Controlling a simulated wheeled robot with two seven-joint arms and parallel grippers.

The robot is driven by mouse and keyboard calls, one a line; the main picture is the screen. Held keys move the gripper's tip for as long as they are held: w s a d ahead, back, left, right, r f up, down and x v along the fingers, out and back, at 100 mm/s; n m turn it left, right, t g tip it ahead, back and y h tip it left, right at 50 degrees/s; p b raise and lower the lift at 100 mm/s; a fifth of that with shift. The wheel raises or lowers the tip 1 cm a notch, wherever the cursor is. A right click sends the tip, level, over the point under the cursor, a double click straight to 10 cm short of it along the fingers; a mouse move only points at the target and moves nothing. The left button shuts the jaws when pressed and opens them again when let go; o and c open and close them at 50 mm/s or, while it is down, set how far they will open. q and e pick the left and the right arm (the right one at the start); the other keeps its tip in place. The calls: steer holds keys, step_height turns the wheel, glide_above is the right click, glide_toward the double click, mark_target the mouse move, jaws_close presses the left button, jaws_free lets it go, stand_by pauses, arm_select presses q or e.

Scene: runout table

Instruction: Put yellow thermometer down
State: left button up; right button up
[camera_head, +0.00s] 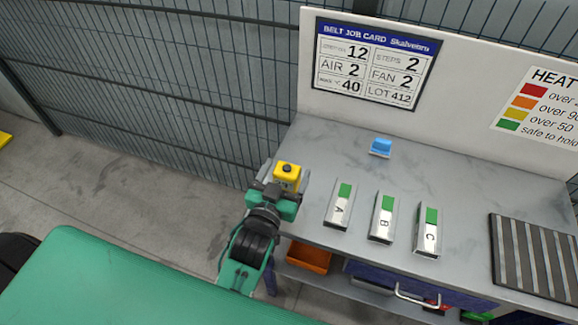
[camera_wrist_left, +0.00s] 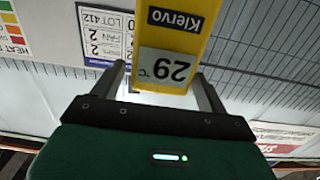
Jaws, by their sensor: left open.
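The yellow thermometer (camera_head: 287,175) is at the left end of the grey table, upright, with a black knob on top. Its base is hidden by my gripper in the head view. My left gripper (camera_head: 282,190) is open around it. In the left wrist view the thermometer (camera_wrist_left: 178,30) shows "Klervo" and a display reading 29 °C. It lies between the two spread fingers of the left gripper (camera_wrist_left: 160,76), with a visible gap to the left finger. My right gripper is in neither view.
On the grey table (camera_head: 328,155) lie three silver-and-green blocks marked A (camera_head: 340,204), B (camera_head: 383,218) and C (camera_head: 428,231). A blue item (camera_head: 381,146) lies behind them. A ribbed dark mat (camera_head: 535,258) is at right. A back panel (camera_head: 465,62) borders the table.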

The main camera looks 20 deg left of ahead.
arm_select(q)
steer(key=s+b, duration=0.1)
steer(key=s, duration=0.8)
steer(key=shift+b, duration=0.4)
steer(key=shift+s+a, duration=0.1)
steer(key=shift+a, duration=0.05)
